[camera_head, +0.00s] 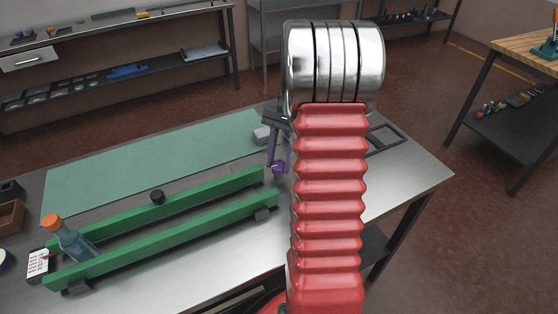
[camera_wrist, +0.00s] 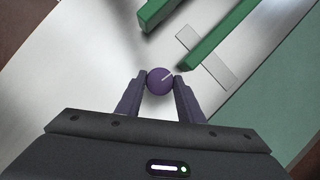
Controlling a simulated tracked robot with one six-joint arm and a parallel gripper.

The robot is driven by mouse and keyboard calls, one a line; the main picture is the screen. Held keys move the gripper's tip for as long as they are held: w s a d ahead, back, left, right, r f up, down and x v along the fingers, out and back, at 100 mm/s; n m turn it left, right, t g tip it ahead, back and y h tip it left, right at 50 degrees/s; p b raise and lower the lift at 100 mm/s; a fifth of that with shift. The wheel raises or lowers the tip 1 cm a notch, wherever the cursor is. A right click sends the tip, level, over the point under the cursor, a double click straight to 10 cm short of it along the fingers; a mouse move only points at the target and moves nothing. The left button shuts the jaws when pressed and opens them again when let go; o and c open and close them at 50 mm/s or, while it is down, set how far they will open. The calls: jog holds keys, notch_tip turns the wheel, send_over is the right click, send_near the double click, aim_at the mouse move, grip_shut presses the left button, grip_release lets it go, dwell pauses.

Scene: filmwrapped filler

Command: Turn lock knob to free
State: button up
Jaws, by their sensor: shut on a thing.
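The purple lock knob (camera_wrist: 159,81) sits between my gripper's fingertips (camera_wrist: 160,84) in the wrist view. It is round and has a pale line on its face, slanting up to the right. My gripper is shut on it, with a dark finger on each side. In the head view the knob (camera_head: 278,169) shows small at the right end of the green rails (camera_head: 165,232). My gripper (camera_head: 277,155) reaches down to it there, partly hidden behind my red and silver arm.
A bottle with an orange cap (camera_head: 65,236) leans at the left end of the rails. A green mat (camera_head: 150,160) covers the back of the metal table (camera_head: 420,178). A dark frame (camera_head: 385,139) lies at right.

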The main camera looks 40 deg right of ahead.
jog(key=shift+w+d+r+n, duration=0.1)
jog(key=shift+w+n, duration=0.1)
jog(key=shift+n, duration=0.6)
jog(key=shift+g, duration=0.3)
jog(key=o, duration=1.1)
jog(key=shift+c, duration=0.2)
jog(key=v, duration=1.3)
jog(key=shift+r, duration=0.35)
jog(key=shift+w, duration=0.1)
